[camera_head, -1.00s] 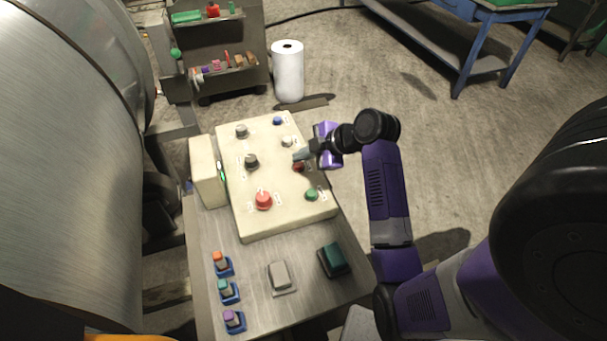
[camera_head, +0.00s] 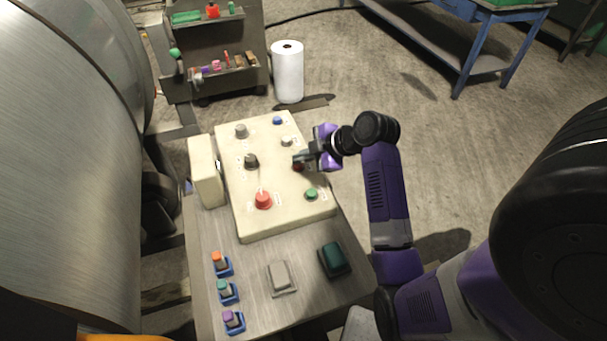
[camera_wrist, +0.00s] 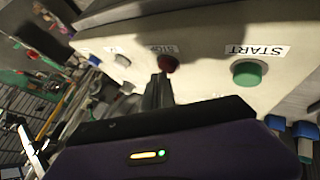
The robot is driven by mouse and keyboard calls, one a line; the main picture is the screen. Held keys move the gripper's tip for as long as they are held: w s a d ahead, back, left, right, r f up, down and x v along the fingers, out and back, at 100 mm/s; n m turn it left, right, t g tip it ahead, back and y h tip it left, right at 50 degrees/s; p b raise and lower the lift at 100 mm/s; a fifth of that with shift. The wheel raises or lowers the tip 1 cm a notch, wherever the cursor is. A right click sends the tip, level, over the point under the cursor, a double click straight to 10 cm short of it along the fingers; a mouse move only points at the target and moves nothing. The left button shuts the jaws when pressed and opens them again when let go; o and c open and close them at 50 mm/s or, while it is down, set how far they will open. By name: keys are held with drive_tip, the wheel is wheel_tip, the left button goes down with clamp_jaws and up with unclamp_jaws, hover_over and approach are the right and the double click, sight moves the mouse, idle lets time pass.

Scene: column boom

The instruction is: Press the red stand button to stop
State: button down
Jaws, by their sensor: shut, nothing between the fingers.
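The red stop button (camera_wrist: 168,63) sits on the cream control panel (camera_head: 282,215), under a label reading STOP in the wrist view. In the head view the red button (camera_head: 297,168) is partly hidden by my gripper. My gripper (camera_head: 299,158) is shut and empty, with its fingertips at the button. In the wrist view the closed fingertips (camera_wrist: 161,78) overlap the button's lower edge and appear to touch it; how far it is pushed in I cannot tell.
A green START button (camera_wrist: 248,72) is beside the red one. A larger red knob (camera_head: 263,200), grey knobs and a blue button (camera_head: 278,121) share the panel. A big metal drum (camera_head: 70,150) stands left. A white roll (camera_head: 288,75) stands behind.

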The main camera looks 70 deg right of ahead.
sight(301, 166)
idle(0.4)
drive_tip(key=shift+r+p, duration=0.85)
drive_tip(key=shift+p, duration=0.1)
wheel_tip(301, 166, up, 5)
drive_tip(key=p, duration=0.4)
idle(0.8)
